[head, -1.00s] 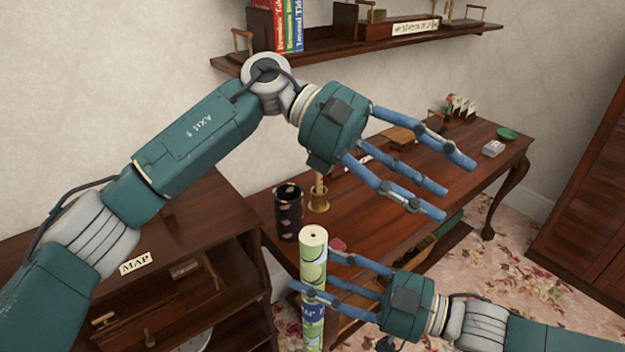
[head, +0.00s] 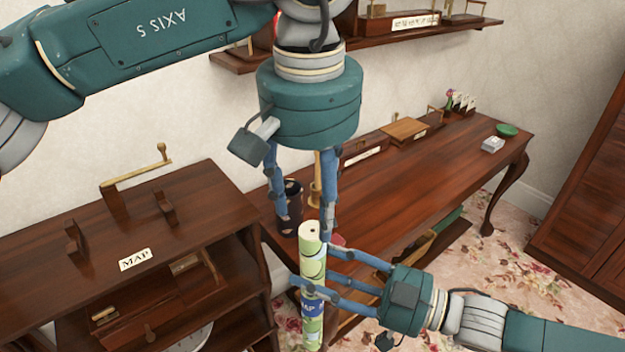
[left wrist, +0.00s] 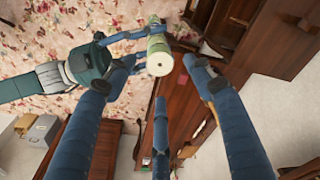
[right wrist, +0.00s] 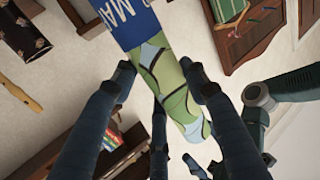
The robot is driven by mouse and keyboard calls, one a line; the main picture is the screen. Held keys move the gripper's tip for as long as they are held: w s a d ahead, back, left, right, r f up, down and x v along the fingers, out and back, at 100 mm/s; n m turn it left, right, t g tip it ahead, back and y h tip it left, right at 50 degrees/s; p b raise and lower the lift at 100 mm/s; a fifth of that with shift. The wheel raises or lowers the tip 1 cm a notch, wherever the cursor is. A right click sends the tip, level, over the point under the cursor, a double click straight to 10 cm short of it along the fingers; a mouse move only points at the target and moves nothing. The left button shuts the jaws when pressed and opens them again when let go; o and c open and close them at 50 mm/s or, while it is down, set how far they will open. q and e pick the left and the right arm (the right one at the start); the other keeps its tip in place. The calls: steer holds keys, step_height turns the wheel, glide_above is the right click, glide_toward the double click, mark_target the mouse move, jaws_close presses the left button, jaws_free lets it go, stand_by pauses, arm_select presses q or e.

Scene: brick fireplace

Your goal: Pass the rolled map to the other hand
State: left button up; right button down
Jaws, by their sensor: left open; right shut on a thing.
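The rolled map (head: 312,272) is a green and cream tube with a blue label band, held upright in the head view. My right gripper (head: 320,272) is shut on it from the right side. In the right wrist view the map (right wrist: 172,85) runs between my right fingers. My left gripper (head: 305,222) is open and points down, its fingertips around the level of the map's top end. In the left wrist view the map's top end (left wrist: 159,62) shows between the spread left fingers (left wrist: 160,70). I cannot tell whether the left fingers touch it.
A wooden desk (head: 430,185) stands behind, with a dark patterned cup (head: 290,200) on it behind my left fingers. A shelf unit with a MAP label (head: 135,259) stands at the left. A wall shelf (head: 420,38) is above.

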mark_target(313, 230)
arm_select(q)
steer(key=f, duration=0.5)
steer(key=w+f, duration=0.1)
steer(key=f, duration=0.1)
steer(key=shift+d+f, duration=0.1)
steer(key=shift+f, duration=0.25)
steer(key=shift+s, duration=0.1)
steer(key=c, duration=1.2)
steer(key=shift+c, duration=0.4)
arm_select(e)
steer(key=c, duration=0.9)
jaws_free()
